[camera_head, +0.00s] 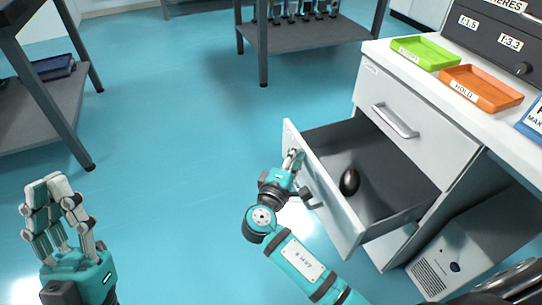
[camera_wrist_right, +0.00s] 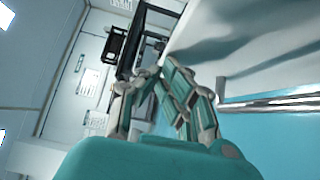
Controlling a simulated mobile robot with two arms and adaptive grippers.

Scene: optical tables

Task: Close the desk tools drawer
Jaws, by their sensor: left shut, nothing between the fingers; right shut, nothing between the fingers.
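The open drawer (camera_head: 340,208) is the lower one of the white desk cabinet, pulled well out toward the left. Its grey inside shows, with a small dark rounded object (camera_head: 349,181) lying in it. My right gripper (camera_head: 294,160) is shut and empty at the outer face of the drawer front, close to its handle (camera_head: 308,197); whether it touches cannot be told. In the right wrist view its closed fingers (camera_wrist_right: 165,80) are beside a pale panel. My left gripper (camera_head: 52,188) is shut and empty over the floor, far from the drawer.
The upper drawer (camera_head: 410,122) is closed. A green tray (camera_head: 425,53) and an orange tray (camera_head: 481,88) sit on the desk top. A white computer case (camera_head: 440,272) stands under the desk. Dark shelving tables stand at left and back. The blue floor between is clear.

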